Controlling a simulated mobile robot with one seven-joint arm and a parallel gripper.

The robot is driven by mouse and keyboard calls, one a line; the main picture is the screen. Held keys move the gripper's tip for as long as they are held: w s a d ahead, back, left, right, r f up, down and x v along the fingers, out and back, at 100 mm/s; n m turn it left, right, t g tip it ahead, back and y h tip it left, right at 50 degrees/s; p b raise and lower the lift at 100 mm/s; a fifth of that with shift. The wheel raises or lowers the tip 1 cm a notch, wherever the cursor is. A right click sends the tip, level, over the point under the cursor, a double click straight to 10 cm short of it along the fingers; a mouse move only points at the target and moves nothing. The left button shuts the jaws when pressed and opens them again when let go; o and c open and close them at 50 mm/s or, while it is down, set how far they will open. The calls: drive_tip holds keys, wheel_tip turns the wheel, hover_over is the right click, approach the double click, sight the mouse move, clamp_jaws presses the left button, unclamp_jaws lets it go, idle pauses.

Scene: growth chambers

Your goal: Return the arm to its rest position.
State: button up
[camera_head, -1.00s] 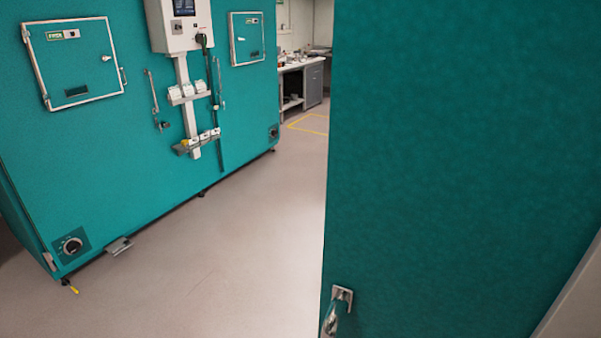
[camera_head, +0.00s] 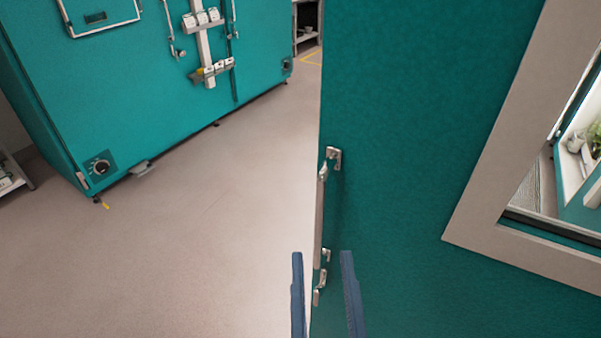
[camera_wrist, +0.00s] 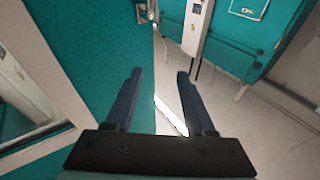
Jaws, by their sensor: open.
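My gripper (camera_head: 322,254) is at the bottom of the head view, its two blue fingers apart. The fingers also show in the wrist view (camera_wrist: 159,72), with nothing held between them. A teal door (camera_head: 415,140) fills the right of the head view. Its silver handle (camera_head: 319,215) runs along the door's left edge. In the head view the handle's lower end appears between the fingertips. In the wrist view a silver handle part (camera_wrist: 143,12) shows beyond the fingertips, near the top. I cannot tell the exact gap. The rest of my arm is not clearly in view.
A large teal chamber (camera_head: 130,100) with valves and a dial stands at the back left. Open pale floor (camera_head: 190,230) lies between it and the door. The door has a grey-framed window (camera_head: 480,215) at right, with a plant (camera_head: 594,138) visible through it.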

drive_tip(key=w+a+r+t, duration=0.1)
drive_tip(key=w+r, duration=0.2)
drive_tip(key=r, duration=0.4)
drive_tip(key=w+a+r+t, duration=0.1)
drive_tip(key=w+r+t, duration=0.1)
drive_tip(key=r, duration=0.5)
drive_tip(key=s+r+t, duration=0.1)
drive_tip(key=r+t, duration=0.1)
drive_tip(key=r, duration=0.8)
drive_tip(key=s+r+t+h, duration=0.1)
drive_tip(key=s+r, duration=0.1)
drive_tip(key=r, duration=0.9)
drive_tip(key=shift+s+a+t, duration=0.15)
drive_tip(key=shift+a+t, duration=0.1)
drive_tip(key=shift+t, duration=0.15)
